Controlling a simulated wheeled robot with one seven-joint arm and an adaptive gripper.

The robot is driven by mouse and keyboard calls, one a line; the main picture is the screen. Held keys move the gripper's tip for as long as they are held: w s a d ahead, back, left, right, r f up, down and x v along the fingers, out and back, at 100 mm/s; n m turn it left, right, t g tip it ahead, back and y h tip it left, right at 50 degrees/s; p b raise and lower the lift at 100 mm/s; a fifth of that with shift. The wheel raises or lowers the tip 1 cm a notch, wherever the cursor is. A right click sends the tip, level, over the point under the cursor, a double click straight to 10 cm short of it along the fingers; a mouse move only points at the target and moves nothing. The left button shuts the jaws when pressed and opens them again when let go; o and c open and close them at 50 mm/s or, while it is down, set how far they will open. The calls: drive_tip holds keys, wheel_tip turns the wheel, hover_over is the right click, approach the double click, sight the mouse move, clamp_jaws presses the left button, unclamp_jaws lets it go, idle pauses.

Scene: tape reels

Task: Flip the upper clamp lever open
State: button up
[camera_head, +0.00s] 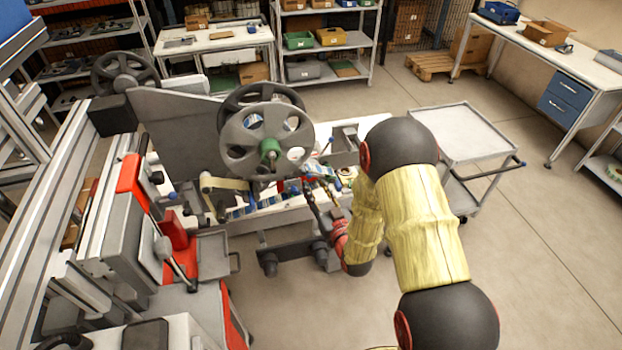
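I cannot pick out an upper clamp lever with certainty. A short cream-coloured arm (222,184) ends in a dark round piece below and left of the reel. My arm in its yellow sleeve comes in from the lower right and bends back toward the machine. My gripper (315,190) is small in the view, below and right of the reel and apart from its rim. Whether its fingers are open or hold anything is unclear.
A red and grey machine column (134,184) stands on the left. A white worktop (350,128) with small coloured items lies behind the reel. A grey cart (466,134) stands to the right. Shelves and a bench (572,68) line the back and right.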

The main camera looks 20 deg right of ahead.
sight(305, 166)
drive_tip(key=w, duration=0.4)
drive_tip(key=shift+w+a, duration=0.35)
drive_tip(key=shift+w, duration=0.05)
drive_tip(key=c, duration=0.4)
clamp_jaws()
